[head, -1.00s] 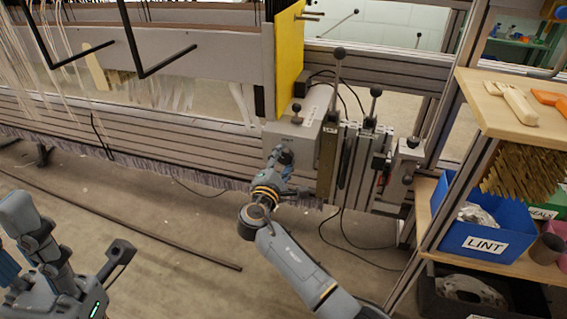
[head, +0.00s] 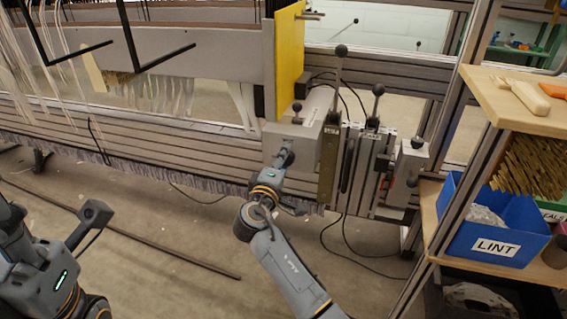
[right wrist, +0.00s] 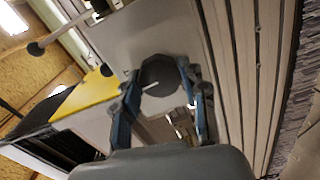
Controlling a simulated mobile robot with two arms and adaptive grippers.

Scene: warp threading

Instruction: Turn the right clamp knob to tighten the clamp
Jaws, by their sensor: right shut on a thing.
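The clamp knob (right wrist: 161,76) is a dark, many-sided knob with a white line on its face, in the middle of the right wrist view. It sits on a flat grey clamp housing (right wrist: 145,32), which shows in the head view as a grey box (head: 305,132) beside the yellow panel. My right gripper (right wrist: 162,88) is shut on the knob, with one blue finger on each side.
Upright levers with dark ball ends (head: 341,50) stand right of the box. The yellow panel (head: 289,60) rises behind it. A shelf with a blue LINT bin (head: 495,245) stands at the right. Cables hang below the rail. Open floor (head: 190,215) lies in front.

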